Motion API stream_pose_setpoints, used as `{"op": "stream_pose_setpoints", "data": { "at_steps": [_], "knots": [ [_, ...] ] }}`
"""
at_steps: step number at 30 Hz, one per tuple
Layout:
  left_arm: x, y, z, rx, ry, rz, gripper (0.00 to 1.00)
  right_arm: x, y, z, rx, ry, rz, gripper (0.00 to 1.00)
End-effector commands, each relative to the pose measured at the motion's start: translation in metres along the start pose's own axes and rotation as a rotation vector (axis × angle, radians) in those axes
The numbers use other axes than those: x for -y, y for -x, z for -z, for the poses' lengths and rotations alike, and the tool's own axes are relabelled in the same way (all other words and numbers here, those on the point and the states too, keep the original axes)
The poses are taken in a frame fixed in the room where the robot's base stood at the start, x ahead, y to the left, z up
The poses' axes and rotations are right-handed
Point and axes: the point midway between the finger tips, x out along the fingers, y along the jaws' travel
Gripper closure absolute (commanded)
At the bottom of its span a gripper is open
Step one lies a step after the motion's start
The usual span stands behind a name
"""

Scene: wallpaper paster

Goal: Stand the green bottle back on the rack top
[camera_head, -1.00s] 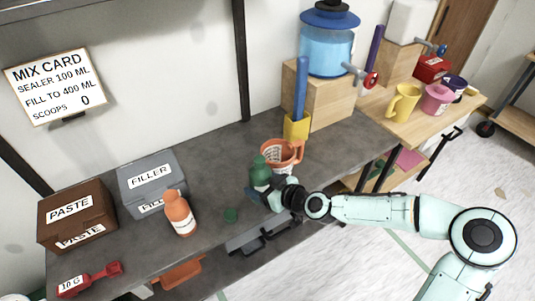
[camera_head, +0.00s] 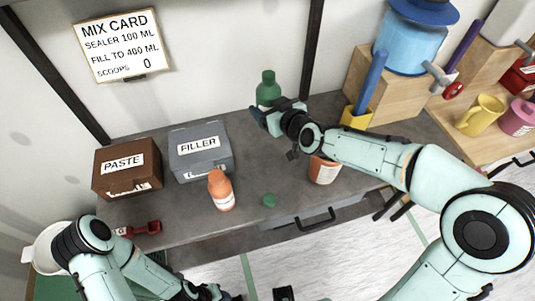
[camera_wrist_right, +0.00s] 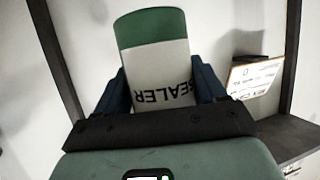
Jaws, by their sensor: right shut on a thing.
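The green bottle (camera_head: 268,86) is held roughly upright, neck up, above the back of the dark grey bench top (camera_head: 290,160). My right gripper (camera_head: 267,111) is shut around its body. The right wrist view shows the bottle (camera_wrist_right: 152,52) between the fingers, with its white SEALER label upside down in the picture. A small green cap (camera_head: 269,200) lies on the bench near the front edge. My left arm is at the bottom left, and its gripper (camera_head: 208,292) is cut by the frame edge, so its jaws are unclear. I cannot tell which surface is the rack top.
An orange jug (camera_head: 323,172) stands under my right forearm, partly hidden. An orange bottle (camera_head: 221,190), the FILLER box (camera_head: 200,165), the PASTE box (camera_head: 127,185) and a red scoop (camera_head: 148,228) are on the bench. A yellow holder (camera_head: 357,117) stands at right. Mid-bench is mostly clear.

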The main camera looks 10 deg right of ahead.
Motion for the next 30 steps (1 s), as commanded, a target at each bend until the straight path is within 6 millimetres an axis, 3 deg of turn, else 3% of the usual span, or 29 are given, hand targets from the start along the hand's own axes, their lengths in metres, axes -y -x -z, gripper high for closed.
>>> {"op": "stream_pose_setpoints", "data": {
  "at_steps": [4, 18, 30],
  "knots": [
    [0.002, -0.004, -0.001, 0.003, 0.001, 0.001, 0.57, 0.0, -0.008, -0.019, 0.005, -0.004, -0.001, 0.77],
    [0.006, -0.014, -0.003, 0.007, 0.002, 0.002, 0.57, 0.001, -0.053, -0.13, 0.003, -0.005, 0.001, 0.77],
    [0.007, -0.017, -0.004, 0.008, 0.003, 0.003, 0.57, 0.001, -0.071, -0.172, 0.002, -0.003, 0.001, 0.77]
  ]
}}
